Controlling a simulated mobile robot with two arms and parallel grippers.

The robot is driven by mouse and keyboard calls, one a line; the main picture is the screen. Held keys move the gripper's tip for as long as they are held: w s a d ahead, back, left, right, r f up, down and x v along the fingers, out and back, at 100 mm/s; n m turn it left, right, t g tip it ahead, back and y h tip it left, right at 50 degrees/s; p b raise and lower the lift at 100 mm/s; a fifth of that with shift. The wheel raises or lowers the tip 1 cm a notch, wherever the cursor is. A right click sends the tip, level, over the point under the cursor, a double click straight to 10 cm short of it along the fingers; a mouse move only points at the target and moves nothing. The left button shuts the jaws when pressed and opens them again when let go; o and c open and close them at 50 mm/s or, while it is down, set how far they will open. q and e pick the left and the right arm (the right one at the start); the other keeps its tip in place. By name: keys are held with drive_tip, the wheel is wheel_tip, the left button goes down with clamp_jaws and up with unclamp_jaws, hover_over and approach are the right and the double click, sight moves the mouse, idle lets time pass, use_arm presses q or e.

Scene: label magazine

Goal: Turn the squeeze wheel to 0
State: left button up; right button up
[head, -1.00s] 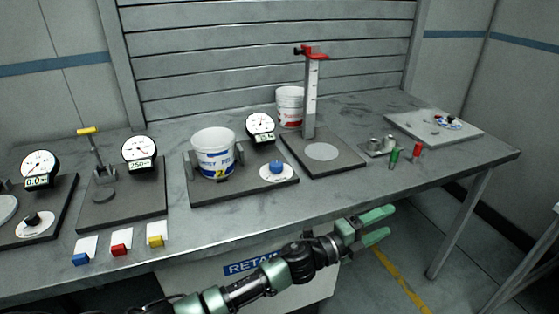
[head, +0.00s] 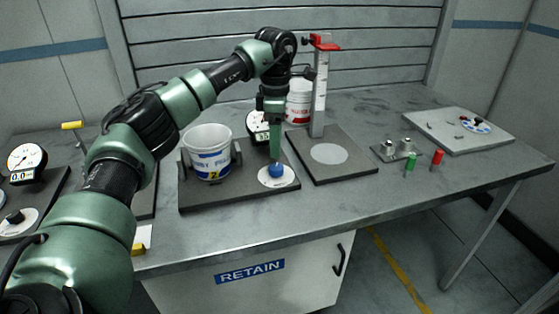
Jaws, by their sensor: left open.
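The squeeze wheel appears to be the blue knob (head: 276,171) on a white round dial (head: 264,181), at the front right of a dark base plate (head: 215,201). A white and blue bucket (head: 208,153) stands on this plate between upright side pieces. The round gauge (head: 254,121) behind is partly covered by my arm, and its reading cannot be made out. My left gripper (head: 275,158) points straight down with its open fingertips right at the top of the blue knob. Whether they touch it is unclear. My right gripper is out of view.
A height stand with a red top (head: 325,45) rises close to the right of my left wrist, with a red and white bucket (head: 299,100) behind. Green (head: 409,163) and red (head: 437,159) small cylinders stand farther right. A cabinet marked RETAIN (head: 249,271) is below.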

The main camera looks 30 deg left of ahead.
sight(276, 167)
use_arm(q)
wheel_tip(276, 167, down, 8)
drive_tip(key=shift+s+r+p, duration=0.1)
drive_tip(key=shift+r+p, duration=0.15)
drive_tip(key=shift+p, duration=0.15)
clamp_jaws()
